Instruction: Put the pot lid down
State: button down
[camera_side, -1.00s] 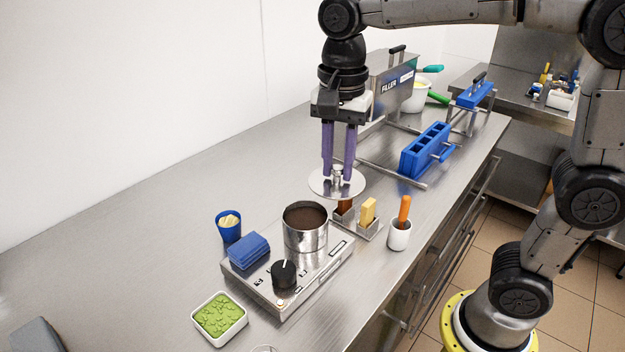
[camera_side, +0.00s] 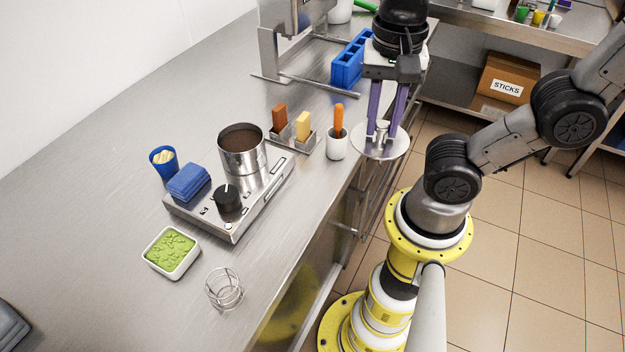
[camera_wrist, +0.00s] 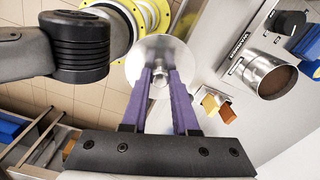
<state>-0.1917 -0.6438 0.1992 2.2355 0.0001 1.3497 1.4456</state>
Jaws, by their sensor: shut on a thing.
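The pot lid (camera_side: 366,149) is a round flat metal disc with a metal knob on top. My gripper (camera_side: 382,133), with purple fingers, is shut on the lid's knob and holds the lid roughly level at the right front edge of the counter. In the wrist view the lid (camera_wrist: 150,50) sits at the tips of the purple fingers (camera_wrist: 160,80), and my yellow base shows beyond it. The open metal pot (camera_side: 242,155) stands on the hot plate (camera_side: 250,195) with dark brown contents. The pot (camera_wrist: 268,75) also shows in the wrist view.
A white cup with an orange-handled tool (camera_side: 337,143) stands near the lid. Brown and yellow blocks sit in a metal holder (camera_side: 302,142). A wire ring (camera_side: 224,288) and a green-filled tray (camera_side: 171,252) are at the front.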

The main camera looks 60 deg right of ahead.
aim_at(396, 140)
jog(key=shift+s+d+f, duration=0.15)
jog(key=shift+s+f, duration=0.25)
jog(key=shift+s, duration=0.25)
jog(key=shift+s+d+f, duration=0.1)
jog(key=shift+s+f, duration=0.3)
jog(key=shift+s, duration=0.2)
jog(key=w+f, duration=0.3)
jog(key=w, duration=0.1)
jog(key=w+a+f, duration=0.1)
jog(key=w+f, duration=0.2)
jog(key=w, duration=0.1)
jog(key=w+a+f, duration=0.1)
jog(key=w+f, duration=0.2)
jog(key=w, duration=0.2)
jog(key=shift+a, duration=0.2)
jog(key=shift+w+f, duration=0.15)
jog(key=shift+f, duration=0.8)
jog(key=shift+w+f, duration=0.1)
jog(key=shift+f, duration=0.8)
jog(key=shift+f, duration=0.1)
jog(key=c, duration=0.7)
grip_release()
jog(key=shift+f, duration=0.1)
